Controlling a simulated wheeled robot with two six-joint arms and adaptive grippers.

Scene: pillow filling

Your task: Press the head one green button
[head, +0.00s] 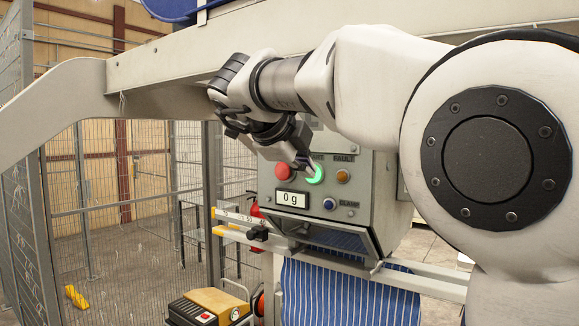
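The green button (317,174) glows on the front of the grey control box (362,205), between a red button (283,171) and a small orange button (343,176). My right gripper (307,168) comes in from the upper right, with its tip at the upper left edge of the green button. I cannot tell whether it touches the button. The fingers look close together, with nothing seen between them. The gripper hides part of the panel above the buttons. My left gripper is not in view.
A blue button (329,204) and a display reading 0 g (291,199) sit lower on the panel. A blue striped pillow cover (345,292) hangs below the box. Wire fencing (120,220) fills the left.

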